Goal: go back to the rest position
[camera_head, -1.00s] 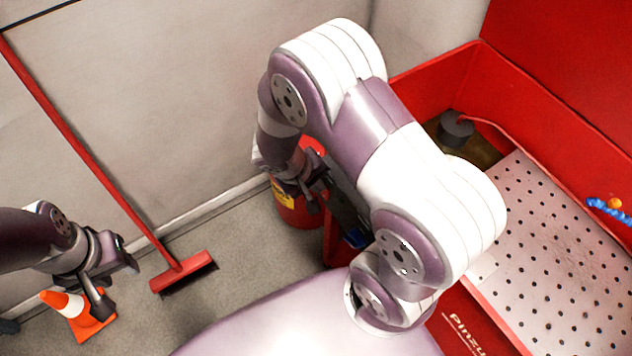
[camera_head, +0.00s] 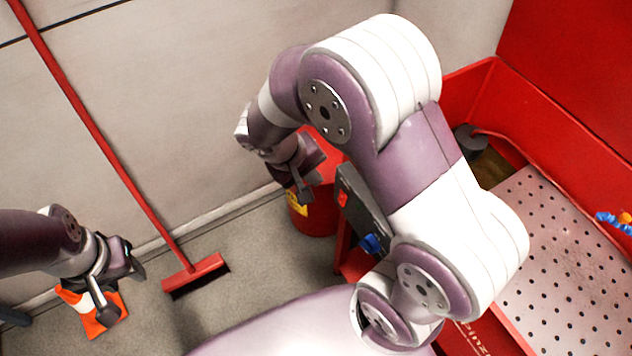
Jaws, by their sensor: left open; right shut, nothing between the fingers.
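My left gripper (camera_head: 122,283) is at the lower left, open and empty, in front of an orange and white cone. My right gripper (camera_head: 302,188) is near the middle, shut and empty. It hangs from my raised, bent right arm, in front of a red bin. Both grippers are clear of the floor as far as I can tell. The lower front of my body fills the bottom middle.
A red broom (camera_head: 195,273) leans on the wall. The cone (camera_head: 88,308) stands on the floor. A red bin (camera_head: 318,215) stands by the wall. A red washing unit (camera_head: 500,85) with a perforated tray (camera_head: 565,270) is at the right. Grey floor shows between broom and bin.

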